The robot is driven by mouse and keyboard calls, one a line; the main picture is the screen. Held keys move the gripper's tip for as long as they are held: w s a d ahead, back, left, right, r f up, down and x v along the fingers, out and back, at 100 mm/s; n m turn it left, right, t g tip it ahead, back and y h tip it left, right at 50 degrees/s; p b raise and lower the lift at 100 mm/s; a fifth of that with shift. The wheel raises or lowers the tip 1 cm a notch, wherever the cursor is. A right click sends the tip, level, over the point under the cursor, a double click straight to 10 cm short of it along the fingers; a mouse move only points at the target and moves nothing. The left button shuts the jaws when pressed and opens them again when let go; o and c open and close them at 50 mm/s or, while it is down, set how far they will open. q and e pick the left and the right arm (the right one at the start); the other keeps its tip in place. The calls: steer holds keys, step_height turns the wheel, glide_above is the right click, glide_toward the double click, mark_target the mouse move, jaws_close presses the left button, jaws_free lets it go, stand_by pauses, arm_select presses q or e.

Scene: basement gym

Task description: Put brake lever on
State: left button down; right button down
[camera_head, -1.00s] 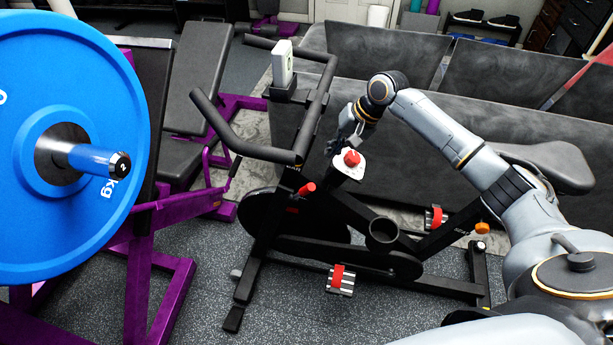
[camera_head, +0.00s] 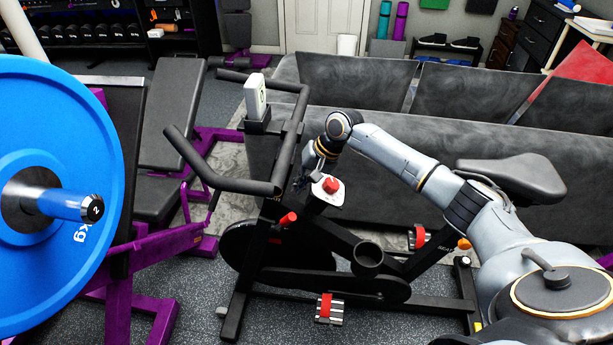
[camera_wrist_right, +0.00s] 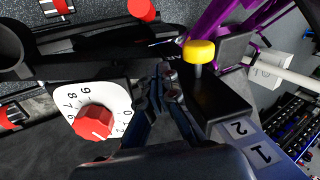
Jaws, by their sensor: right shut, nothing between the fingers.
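The exercise bike (camera_head: 330,250) stands in the middle of the head view. A red-capped lever or knob (camera_head: 288,218) sticks out of its frame below the handlebar; its red cap (camera_wrist_right: 142,10) also shows at the top of the right wrist view. Which part is the brake lever I cannot tell for certain. A white dial plate with a red knob (camera_head: 330,186) sits on the frame; this knob (camera_wrist_right: 93,121) shows large in the wrist view. My right gripper (camera_wrist_right: 170,76) is shut and empty, beside the dial, its fingertips pointing at the black frame. My left gripper is not in view.
The black handlebar (camera_head: 230,183) is left of my right gripper. In the wrist view a yellow knob (camera_wrist_right: 199,52) is close to the fingertips. A grey sofa (camera_head: 420,130) is behind the bike. A blue weight plate (camera_head: 70,130) on a bar is at the left.

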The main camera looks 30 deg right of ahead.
mark_target(286, 222)
steer(key=s+a+f, duration=0.1)
steer(key=f, duration=0.1)
steer(key=s+a+f, duration=0.1)
steer(key=a+f, duration=0.1)
steer(key=shift+s+a+p, duration=0.2)
steer(key=shift+p, duration=0.15)
steer(key=shift+r, duration=0.1)
